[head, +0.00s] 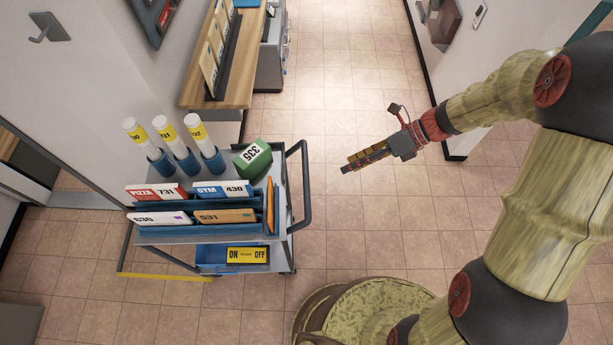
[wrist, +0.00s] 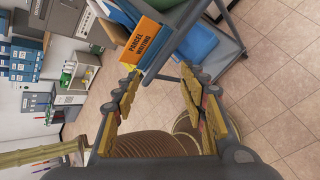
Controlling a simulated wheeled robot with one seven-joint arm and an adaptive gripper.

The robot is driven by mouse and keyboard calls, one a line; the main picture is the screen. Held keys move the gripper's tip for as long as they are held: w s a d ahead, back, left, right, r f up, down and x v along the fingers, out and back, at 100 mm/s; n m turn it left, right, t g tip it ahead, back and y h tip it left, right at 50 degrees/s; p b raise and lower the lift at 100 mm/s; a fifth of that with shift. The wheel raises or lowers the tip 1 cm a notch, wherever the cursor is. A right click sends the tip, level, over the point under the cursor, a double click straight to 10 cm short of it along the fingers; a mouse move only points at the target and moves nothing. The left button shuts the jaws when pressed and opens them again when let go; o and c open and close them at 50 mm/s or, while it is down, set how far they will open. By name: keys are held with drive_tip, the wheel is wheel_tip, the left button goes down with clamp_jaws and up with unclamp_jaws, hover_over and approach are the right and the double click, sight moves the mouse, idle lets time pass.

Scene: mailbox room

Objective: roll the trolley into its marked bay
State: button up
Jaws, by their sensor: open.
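The trolley (head: 185,235) stands on the tiled floor left of centre in the head view, loaded with mail and tubes. Its dark push handle (head: 305,185) is on its right side. A yellow floor line (head: 165,277) shows under its front left; the rest of any bay marking is hidden or out of view. My gripper (head: 348,166) is in the air right of the trolley, apart from the handle, pointing left. In the wrist view my gripper (wrist: 158,97) has its fingers spread with nothing between them. The trolley's frame (wrist: 228,38) and an orange "parcel waiting" card (wrist: 143,41) show beyond the fingers.
A wooden counter (head: 195,85) with a card rack stands behind the trolley. A wall with a hook (head: 48,28) is at the left, and another wall (head: 460,70) is at the right.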

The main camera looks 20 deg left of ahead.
sight(305, 179)
drive_tip(key=w+a+f+m+y, duration=0.2)
drive_tip(key=a+f+m, duration=0.1)
drive_tip(key=f+m, duration=0.5)
drive_tip(key=shift+r+b+x, duration=0.1)
drive_tip(key=shift+b+x, duration=1.35)
drive_tip(key=shift+x, duration=1.7)
drive_tip(key=shift+r+b+x, duration=0.15)
drive_tip(key=shift+b+x, duration=1.25)
drive_tip(key=shift+x, duration=1.8)
drive_tip(key=shift+w+a, duration=0.15)
drive_tip(key=shift+a, duration=0.05)
drive_tip(key=c, duration=0.3)
drive_tip(key=c, duration=0.7)
clamp_jaws()
